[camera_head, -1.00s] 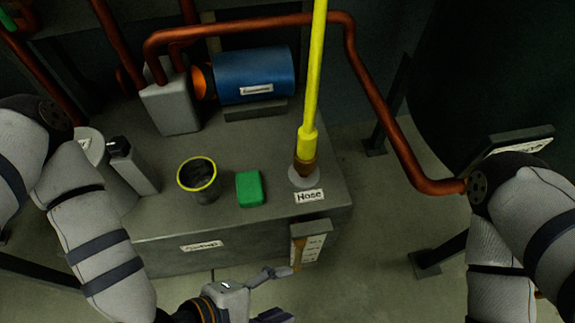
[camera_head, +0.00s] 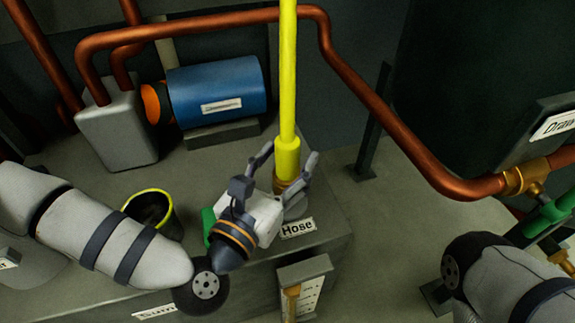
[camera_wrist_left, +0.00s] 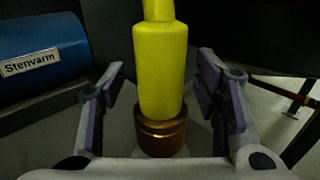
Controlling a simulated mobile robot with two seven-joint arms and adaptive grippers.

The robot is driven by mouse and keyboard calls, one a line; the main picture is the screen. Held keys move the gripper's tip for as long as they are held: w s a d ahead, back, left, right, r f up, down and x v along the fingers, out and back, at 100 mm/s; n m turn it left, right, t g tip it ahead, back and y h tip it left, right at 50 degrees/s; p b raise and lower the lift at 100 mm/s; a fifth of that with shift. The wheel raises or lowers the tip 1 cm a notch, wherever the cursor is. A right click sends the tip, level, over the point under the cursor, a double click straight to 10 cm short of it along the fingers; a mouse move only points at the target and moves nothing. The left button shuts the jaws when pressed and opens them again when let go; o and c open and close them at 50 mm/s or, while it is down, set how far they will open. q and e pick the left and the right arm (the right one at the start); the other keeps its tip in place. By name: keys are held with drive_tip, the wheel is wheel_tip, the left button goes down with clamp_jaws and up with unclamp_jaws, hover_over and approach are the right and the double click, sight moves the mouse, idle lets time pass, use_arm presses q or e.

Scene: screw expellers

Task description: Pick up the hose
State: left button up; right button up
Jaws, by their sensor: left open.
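The yellow hose (camera_head: 288,75) stands upright at the right end of the grey bench top, rising out of the top of the head view. Its thicker lower end sits on a brass fitting, beside a label reading "Hose" (camera_head: 298,229). My left gripper (camera_head: 284,160) is open, with one finger on either side of the hose's lower end. In the left wrist view the hose (camera_wrist_left: 160,70) stands between the two spread fingers, with gaps visible on both sides. My right gripper is out of view; only part of my right arm shows at the lower right.
A black bucket with a yellow rim (camera_head: 150,209) and a partly hidden green block (camera_head: 208,222) stand left of my left gripper. A blue cylinder (camera_head: 217,92) lies behind. A copper pipe (camera_head: 372,92) runs behind the hose and down to the right.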

use_arm(q)
drive_tip(key=shift+w+d, duration=0.15)
drive_tip(key=shift+w, duration=0.15)
clamp_jaws()
drive_tip(key=shift+r, duration=0.1)
